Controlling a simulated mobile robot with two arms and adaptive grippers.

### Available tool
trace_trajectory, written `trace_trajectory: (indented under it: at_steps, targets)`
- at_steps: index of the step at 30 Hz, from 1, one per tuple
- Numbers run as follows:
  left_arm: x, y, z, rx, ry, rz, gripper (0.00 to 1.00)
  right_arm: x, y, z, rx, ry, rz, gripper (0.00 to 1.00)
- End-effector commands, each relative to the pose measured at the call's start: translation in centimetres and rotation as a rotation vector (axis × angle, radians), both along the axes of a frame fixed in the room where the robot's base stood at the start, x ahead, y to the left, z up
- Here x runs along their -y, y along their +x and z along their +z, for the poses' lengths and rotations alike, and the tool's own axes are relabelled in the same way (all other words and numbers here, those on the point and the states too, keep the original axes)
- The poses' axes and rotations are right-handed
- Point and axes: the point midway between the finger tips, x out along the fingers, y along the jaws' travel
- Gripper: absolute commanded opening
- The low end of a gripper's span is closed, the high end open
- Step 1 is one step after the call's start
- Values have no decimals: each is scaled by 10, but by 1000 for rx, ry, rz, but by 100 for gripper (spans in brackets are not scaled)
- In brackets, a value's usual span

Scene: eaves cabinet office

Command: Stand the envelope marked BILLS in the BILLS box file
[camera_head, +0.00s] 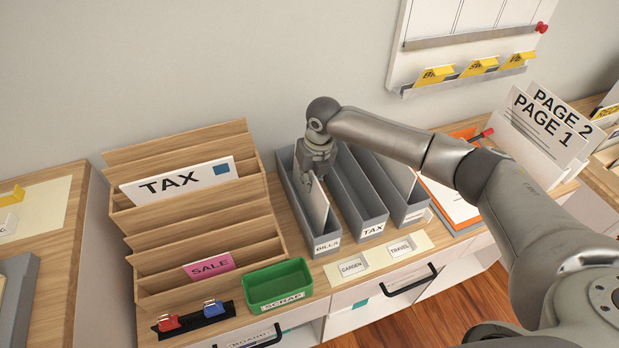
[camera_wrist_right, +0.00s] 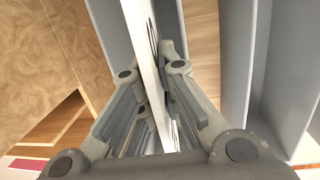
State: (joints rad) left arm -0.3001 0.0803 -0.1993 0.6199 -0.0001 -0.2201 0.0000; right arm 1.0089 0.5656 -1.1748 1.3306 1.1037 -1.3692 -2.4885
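A white envelope (camera_head: 318,205) stands upright, nearly on edge, inside the grey BILLS box file (camera_head: 327,245), the leftmost of the row. Its marking is not readable from here. My right gripper (camera_head: 311,180) reaches down into this file from above. In the right wrist view the envelope (camera_wrist_right: 143,30) runs between the two fingers, which are drawn in close on both its faces; the gripper looks shut on it. The envelope's lower edge is hidden by the file's walls, so I cannot tell whether it touches the bottom. My left gripper is not in view.
A TAX file (camera_head: 373,230) and another grey file (camera_head: 414,213) stand to the right. A wooden sorter (camera_head: 200,215) with TAX and SALE cards is close on the left. A green SCRAP tray (camera_head: 278,285) and GARDEN and TRAVEL cards lie in front.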

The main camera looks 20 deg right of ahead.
Motion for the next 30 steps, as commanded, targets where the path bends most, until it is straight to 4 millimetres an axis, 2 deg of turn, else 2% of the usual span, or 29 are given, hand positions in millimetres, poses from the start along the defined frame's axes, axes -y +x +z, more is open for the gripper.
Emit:
trace_trajectory:
  at_steps: [2,3,9,16,18,20,30]
  targets:
    - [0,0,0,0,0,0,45,0,0,0,0,0,0,0]
    - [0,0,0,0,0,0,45,0,0,0,0,0,0,7]
    - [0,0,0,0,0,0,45,0,0,0,-1,0,0,30]
    - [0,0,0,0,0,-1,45,1,0,0,-1,-3,-1,29]
    - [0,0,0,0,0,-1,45,2,0,0,-1,-3,-2,38]
    - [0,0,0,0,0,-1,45,2,0,0,-1,-4,-2,42]
    - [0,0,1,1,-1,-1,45,4,0,0,-1,-7,-5,42]
